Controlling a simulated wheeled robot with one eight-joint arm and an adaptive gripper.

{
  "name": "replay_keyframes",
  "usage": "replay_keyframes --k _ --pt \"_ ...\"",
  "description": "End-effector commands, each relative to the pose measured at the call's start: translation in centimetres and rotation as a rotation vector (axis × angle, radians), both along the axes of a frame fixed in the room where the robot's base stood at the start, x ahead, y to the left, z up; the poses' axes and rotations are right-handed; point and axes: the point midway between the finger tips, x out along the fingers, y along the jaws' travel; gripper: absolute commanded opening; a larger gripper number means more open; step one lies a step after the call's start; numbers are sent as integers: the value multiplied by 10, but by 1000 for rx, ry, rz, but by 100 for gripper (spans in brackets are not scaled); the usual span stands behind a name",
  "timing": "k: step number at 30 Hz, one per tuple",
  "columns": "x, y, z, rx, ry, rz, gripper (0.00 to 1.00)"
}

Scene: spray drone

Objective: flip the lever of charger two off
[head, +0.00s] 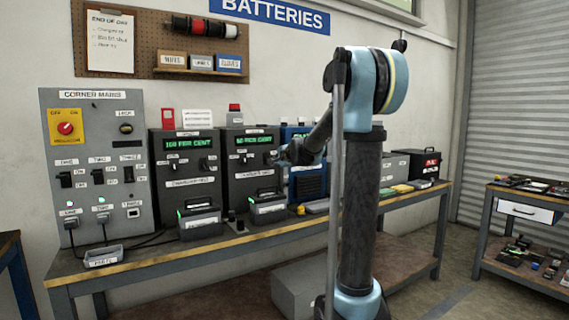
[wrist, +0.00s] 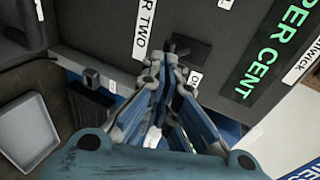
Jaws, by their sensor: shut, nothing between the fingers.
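Charger two (head: 236,187) is the dark grey unit in the middle of the bench, with a green per cent display (head: 252,140). In the wrist view its front panel (wrist: 110,28) fills the upper part, rotated, with a label ending in "R TWO" (wrist: 145,28). Its lever (wrist: 182,49) is a small dark piece on a black plate (wrist: 194,52), just beyond my fingertips. My gripper (wrist: 172,66) is shut and empty, its tips close to the lever; contact cannot be told. In the head view my gripper (head: 277,157) is at the charger's right side and hides its lever.
A similar charger (head: 185,190) stands to the left, beside the corner mains panel (head: 97,150). A blue unit (head: 308,184) is right of charger two, behind my arm. Battery packs (head: 268,208) and a grey tray (head: 103,256) sit along the bench front.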

Motion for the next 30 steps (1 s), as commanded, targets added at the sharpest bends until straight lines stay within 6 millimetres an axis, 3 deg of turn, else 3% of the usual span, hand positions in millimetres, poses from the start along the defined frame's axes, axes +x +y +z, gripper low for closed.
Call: replay_keyframes --k 30 --pt "0 1 17 -1 2 1 0"
